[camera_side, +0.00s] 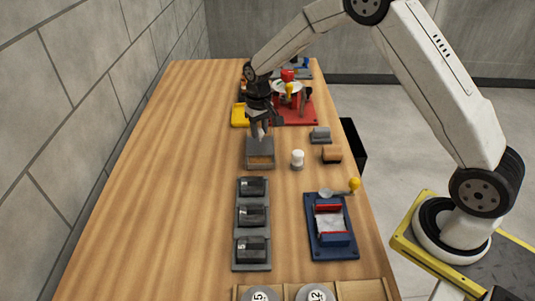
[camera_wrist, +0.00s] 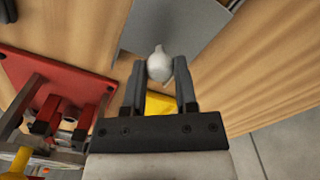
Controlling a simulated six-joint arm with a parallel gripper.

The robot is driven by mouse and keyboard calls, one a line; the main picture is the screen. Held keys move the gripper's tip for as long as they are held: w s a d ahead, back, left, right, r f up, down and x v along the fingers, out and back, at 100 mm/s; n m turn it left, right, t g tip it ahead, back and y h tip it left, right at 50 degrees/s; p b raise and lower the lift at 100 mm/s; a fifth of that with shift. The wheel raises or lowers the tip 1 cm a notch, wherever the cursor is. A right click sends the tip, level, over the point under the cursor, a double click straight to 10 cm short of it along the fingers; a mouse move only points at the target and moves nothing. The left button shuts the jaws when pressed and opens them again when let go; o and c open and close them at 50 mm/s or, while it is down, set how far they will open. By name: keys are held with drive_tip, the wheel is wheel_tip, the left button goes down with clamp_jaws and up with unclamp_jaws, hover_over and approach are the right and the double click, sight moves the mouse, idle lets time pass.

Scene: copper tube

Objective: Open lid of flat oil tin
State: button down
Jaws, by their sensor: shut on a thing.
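The flat oil tin (camera_side: 261,166) is a grey, low box on the wooden bench. A brown-amber strip shows at its near side, and a grey plate, seemingly its lid (camera_side: 259,146), covers the far part. My gripper (camera_side: 259,131) is above the far side of the tin, pointing down. In the wrist view my gripper (camera_wrist: 160,75) has its two fingers on either side of a pale knob (camera_wrist: 159,65) and is shut on it. The grey plate (camera_wrist: 180,22) lies beyond the knob there. Whether the lid is tilted or slid back, I cannot tell.
A white jar (camera_side: 297,159) stands right of the tin. A grey block (camera_side: 320,135) and a brown block (camera_side: 332,155) are farther right. A red board (camera_side: 305,118) and yellow tray (camera_side: 239,115) lie behind. A dark rack (camera_side: 252,226) and blue tray (camera_side: 343,247) are nearer. The bench's left is clear.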

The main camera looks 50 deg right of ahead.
drive_tip(key=shift+w+d, duration=1.45)
drive_tip(key=shift+w, duration=0.05)
drive_tip(key=shift+c, duration=1.9)
unclamp_jaws()
wheel_tip(320, 180, up, 8)
drive_tip(key=shift+s, duration=0.1)
drive_tip(key=s+a+f+n+t, duration=0.1)
drive_tip(key=s+a, duration=0.1)
drive_tip(key=s, duration=1.1)
drive_tip(key=s+a+t, duration=0.1)
drive_tip(key=s+a, duration=0.2)
drive_tip(key=s, duration=1)
drive_tip(key=shift+a+f+n+t, duration=0.3)
drive_tip(key=shift+f+n, duration=0.05)
drive_tip(key=shift+n, duration=0.05)
